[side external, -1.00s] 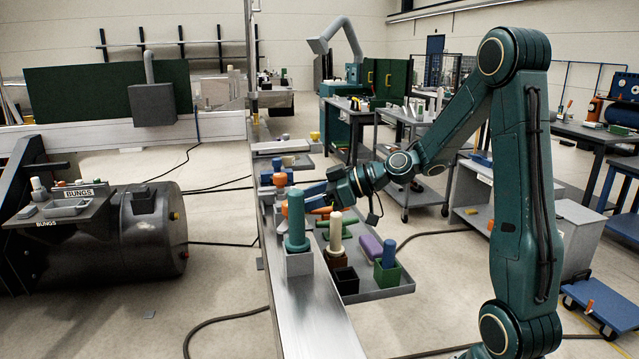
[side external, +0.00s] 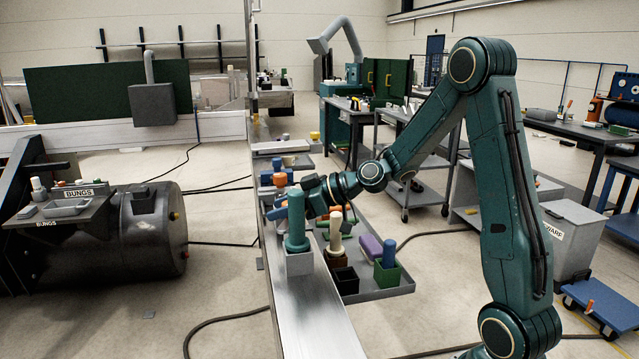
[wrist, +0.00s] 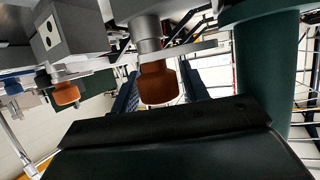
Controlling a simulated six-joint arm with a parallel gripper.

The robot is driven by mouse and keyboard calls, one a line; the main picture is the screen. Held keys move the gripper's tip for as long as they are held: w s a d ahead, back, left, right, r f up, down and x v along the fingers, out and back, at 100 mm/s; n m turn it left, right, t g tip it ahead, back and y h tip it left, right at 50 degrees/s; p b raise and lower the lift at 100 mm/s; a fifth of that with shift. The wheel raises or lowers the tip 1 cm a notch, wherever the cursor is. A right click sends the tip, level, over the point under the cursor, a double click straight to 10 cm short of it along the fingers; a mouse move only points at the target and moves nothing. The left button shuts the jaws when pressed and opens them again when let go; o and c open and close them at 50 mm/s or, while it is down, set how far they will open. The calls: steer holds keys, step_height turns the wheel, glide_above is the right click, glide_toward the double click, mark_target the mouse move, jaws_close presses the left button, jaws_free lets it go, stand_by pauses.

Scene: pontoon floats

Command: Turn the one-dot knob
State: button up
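In the wrist view an orange knob (wrist: 156,83) on a grey round shaft is in the middle, between the blue fingers of my gripper (wrist: 159,92). The fingers are open, one on each side of the knob, with visible gaps; depth is hard to judge. A second orange knob (wrist: 66,93) is at the left, below a grey block (wrist: 57,32) with two dark dots. No dot marking shows for the middle knob, so I cannot tell whether it is the one-dot knob. In the side view my gripper (side external: 277,212) is low over the rail, partly behind a teal peg.
The teal peg (side external: 296,222) stands in a grey block (side external: 299,263) close to my gripper; it looms at the right in the wrist view (wrist: 264,65). A cream peg (side external: 336,230), a black box (side external: 346,281) and a green box (side external: 392,276) are beside the rail (side external: 305,315).

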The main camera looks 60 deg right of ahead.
steer(key=c, duration=0.6)
steer(key=shift+c, duration=0.2)
steer(key=shift+n+y, duration=0.3)
steer(key=shift+y, duration=0.1)
steer(key=shift+a+n+g+y, duration=0.1)
steer(key=shift+n+g+y, duration=0.8)
steer(key=shift+n+y, duration=0.3)
steer(key=shift+s+a+n+g+y, duration=0.1)
steer(key=shift+s+n+g+y, duration=0.05)
steer(key=shift+n+g+y, duration=0.45)
steer(key=shift+s+a+n+g+y, duration=0.1)
steer(key=shift+n+g+y, duration=0.3)
steer(key=shift+n+g, duration=0.35)
steer(key=o, duration=1)
steer(key=shift+d, duration=0.1)
